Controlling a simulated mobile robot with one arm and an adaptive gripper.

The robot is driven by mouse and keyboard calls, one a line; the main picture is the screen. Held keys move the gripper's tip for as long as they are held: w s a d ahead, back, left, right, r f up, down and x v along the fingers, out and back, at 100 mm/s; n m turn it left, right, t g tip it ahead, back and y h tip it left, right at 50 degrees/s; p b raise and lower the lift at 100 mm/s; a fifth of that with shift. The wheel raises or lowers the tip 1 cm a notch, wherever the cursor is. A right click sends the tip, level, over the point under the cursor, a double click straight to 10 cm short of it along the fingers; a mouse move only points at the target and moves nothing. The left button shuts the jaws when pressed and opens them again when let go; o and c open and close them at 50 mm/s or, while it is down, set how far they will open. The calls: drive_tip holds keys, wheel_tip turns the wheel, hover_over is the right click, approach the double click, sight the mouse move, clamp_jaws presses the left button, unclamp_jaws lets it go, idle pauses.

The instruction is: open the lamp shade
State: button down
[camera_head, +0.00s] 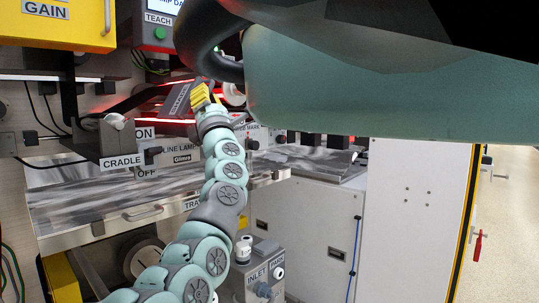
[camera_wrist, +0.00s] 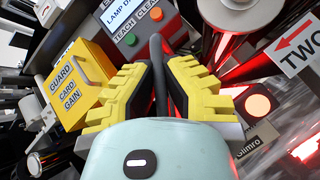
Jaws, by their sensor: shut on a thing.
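The lamp shade appears to be the dark grey tilted plate (camera_head: 178,101) with a small label, left of my gripper in the head view, with red light around it. My gripper (camera_head: 200,94) reaches up to its right edge. In the wrist view, the yellow-padded fingers of my gripper (camera_wrist: 158,92) close on both sides of a dark upright bar (camera_wrist: 157,65), which looks like the shade's handle. The fingertips and part of the bar are hidden in the head view. Red-lit lamp parts (camera_wrist: 232,45) show right of the fingers in the wrist view.
A yellow guard box (camera_head: 68,22) and a panel with a green TEACH button (camera_head: 159,33) stand above left. A metal tray (camera_head: 110,205) lies lower. My own large arm links cover the upper right.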

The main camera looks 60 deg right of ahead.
drive_tip(key=n+t+y+b, duration=0.1)
drive_tip(key=n+y, duration=0.1)
drive_tip(key=a+n+t+y, duration=0.1)
drive_tip(key=n+y, duration=0.1)
drive_tip(key=n, duration=0.1)
drive_tip(key=n+t+y+b, duration=0.1)
drive_tip(key=n+y, duration=0.2)
drive_tip(key=shift+w+a+r+t+b, duration=0.1)
drive_tip(key=shift+a+r+t+b, duration=0.2)
drive_tip(key=shift+a+r+b, duration=0.05)
drive_tip(key=n+y, duration=0.3)
drive_tip(key=shift+a+r+n+y, duration=0.15)
drive_tip(key=shift+a+n+y, duration=0.15)
drive_tip(key=shift+a, duration=0.1)
drive_tip(key=shift+w+a+n+y+b, duration=0.15)
drive_tip(key=shift+a+n+y, duration=0.1)
drive_tip(key=shift+n+y, duration=0.8)
drive_tip(key=shift+w+a+n+y+b, duration=0.15)
drive_tip(key=shift+a+n+y, duration=0.1)
drive_tip(key=shift+n+y, duration=0.8)
drive_tip(key=shift+a, duration=0.1)
drive_tip(key=c, duration=1)
unclamp_jaws()
drive_tip(key=shift+s, duration=0.15)
drive_tip(key=v, duration=1.2)
